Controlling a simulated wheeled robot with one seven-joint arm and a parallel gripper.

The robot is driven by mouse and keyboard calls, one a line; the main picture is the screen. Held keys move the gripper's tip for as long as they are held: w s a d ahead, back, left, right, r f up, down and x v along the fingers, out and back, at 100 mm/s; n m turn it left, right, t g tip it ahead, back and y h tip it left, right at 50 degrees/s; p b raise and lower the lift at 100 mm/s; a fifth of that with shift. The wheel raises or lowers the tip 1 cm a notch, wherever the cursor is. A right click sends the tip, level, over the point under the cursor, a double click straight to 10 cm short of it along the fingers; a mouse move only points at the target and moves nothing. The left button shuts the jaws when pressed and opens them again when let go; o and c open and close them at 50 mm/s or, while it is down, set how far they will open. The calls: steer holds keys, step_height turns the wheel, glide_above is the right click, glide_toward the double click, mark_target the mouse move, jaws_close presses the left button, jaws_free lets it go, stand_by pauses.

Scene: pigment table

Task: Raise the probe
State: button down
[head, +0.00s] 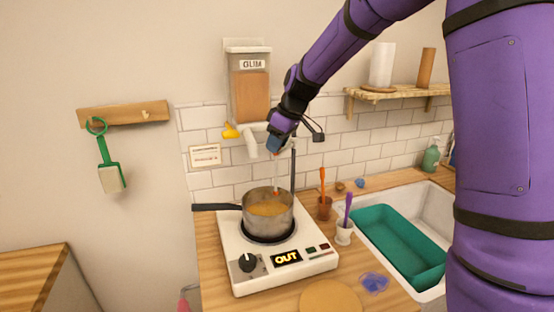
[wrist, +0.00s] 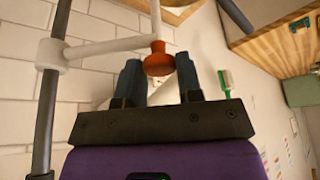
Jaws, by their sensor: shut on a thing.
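My gripper (head: 273,147) is above the pot, by the dark upright post (head: 293,172). In the wrist view my gripper (wrist: 159,72) has its two teal fingers on either side of an orange-red knob (wrist: 158,60) on the probe. The probe's white rod (wrist: 155,18) runs from this knob, beside a white cross arm (wrist: 105,47) clamped to the post. In the head view the thin probe (head: 276,172) hangs below my gripper toward the steel pot (head: 281,217) of orange liquid. I cannot tell whether its lower end touches the liquid.
The pot stands on a white hotplate (head: 235,272) whose display (head: 287,258) reads OUT. Cups with an orange tool (head: 322,177) and a purple tool (head: 348,205) stand right of it. A sink with a teal basin (head: 395,240) is at right.

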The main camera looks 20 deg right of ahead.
step_height(320, 180, up, 11)
stand_by(0.4)
steer(key=c, duration=0.8)
jaws_free()
steer(key=shift+r, duration=0.1)
steer(key=v, duration=1)
steer(key=shift+s+d+r, duration=0.15)
steer(key=shift+r, duration=0.15)
